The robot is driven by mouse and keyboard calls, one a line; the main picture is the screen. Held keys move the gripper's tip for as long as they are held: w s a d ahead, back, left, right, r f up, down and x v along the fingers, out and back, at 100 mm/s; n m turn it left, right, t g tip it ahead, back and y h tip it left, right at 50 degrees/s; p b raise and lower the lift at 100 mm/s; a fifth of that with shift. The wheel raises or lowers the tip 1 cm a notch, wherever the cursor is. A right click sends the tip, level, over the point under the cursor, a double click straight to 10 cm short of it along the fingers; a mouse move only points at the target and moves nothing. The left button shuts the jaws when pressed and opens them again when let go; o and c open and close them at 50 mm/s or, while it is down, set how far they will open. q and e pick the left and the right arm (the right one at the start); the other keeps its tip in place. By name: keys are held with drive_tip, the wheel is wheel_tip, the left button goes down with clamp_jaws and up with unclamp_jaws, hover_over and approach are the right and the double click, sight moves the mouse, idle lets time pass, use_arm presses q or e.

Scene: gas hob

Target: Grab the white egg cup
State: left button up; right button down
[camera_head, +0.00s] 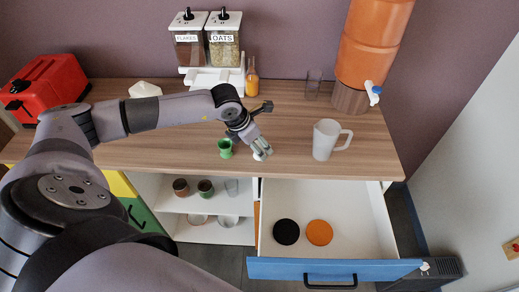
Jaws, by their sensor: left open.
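A small white thing, apparently the white egg cup (257,157), shows at the fingertips of my left gripper (261,148) on the wooden counter. Most of it is hidden by the fingers, so I cannot tell whether they are around it or just above it. My left gripper is open and points down from the arm that comes in from the left. A green egg cup (225,148) stands upright just to the left of the gripper. My right gripper is not in view.
A white mug (326,139) stands right of the gripper. Behind are an orange bottle (252,79), cereal dispensers (223,45), a glass (313,84) and an orange water dispenser (367,45). A red toaster (45,86) is far left. An open drawer (355,230) juts out below the counter (370,155).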

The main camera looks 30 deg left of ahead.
use_arm(q)
drive_tip(key=shift+p+x, duration=0.3)
drive_tip(key=shift+x, duration=1.25)
drive_tip(key=shift+r, duration=0.1)
drive_tip(key=c, duration=1.2)
